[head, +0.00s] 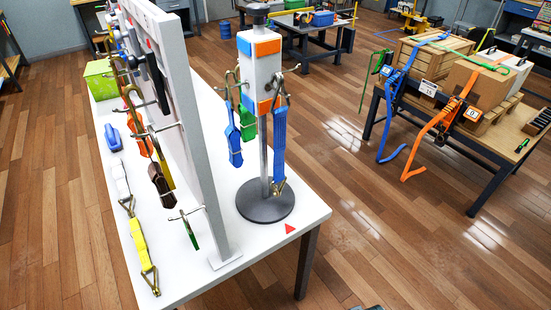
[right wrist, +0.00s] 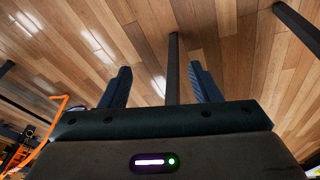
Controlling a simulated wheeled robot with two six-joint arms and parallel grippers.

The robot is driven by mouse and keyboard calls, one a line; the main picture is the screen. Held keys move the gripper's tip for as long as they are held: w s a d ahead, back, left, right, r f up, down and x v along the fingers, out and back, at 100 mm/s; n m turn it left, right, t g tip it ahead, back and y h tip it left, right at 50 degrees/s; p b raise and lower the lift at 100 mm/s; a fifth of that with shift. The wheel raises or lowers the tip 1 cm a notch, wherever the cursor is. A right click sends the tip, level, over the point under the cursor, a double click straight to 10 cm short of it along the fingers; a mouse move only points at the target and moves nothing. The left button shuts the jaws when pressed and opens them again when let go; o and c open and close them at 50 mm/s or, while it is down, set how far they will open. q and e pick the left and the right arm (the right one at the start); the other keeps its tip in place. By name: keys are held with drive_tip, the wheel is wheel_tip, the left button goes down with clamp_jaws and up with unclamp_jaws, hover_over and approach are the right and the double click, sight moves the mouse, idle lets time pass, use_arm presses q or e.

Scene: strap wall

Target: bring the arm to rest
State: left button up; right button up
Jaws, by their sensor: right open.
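My right gripper (right wrist: 160,70) shows in the right wrist view. Its two dark fingers are wide apart with nothing between them. Wood floor and a dark table leg (right wrist: 173,70) lie beyond the fingers. My left gripper is in neither view. In the head view, neither gripper can be made out; a small dark piece at the bottom edge is too cut off to identify.
A white table (head: 300,212) carries an upright panel (head: 180,100) with hanging straps and a round-based stand (head: 266,205) holding strap bundles. A second table (head: 485,150) at right bears boxes with blue and orange straps (head: 430,140). Open floor (head: 390,230) lies between.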

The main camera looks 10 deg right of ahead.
drive_tip(key=s+d+f, duration=0.1)
drive_tip(key=s+f, duration=0.2)
drive_tip(key=f, duration=0.6)
drive_tip(key=s+d+f, duration=0.1)
drive_tip(key=s+f, duration=0.2)
drive_tip(key=f, duration=0.6)
drive_tip(key=s+f+g, duration=0.1)
drive_tip(key=s+f, duration=1.1)
drive_tip(key=s, duration=0.3)
drive_tip(key=shift+g, duration=0.3)
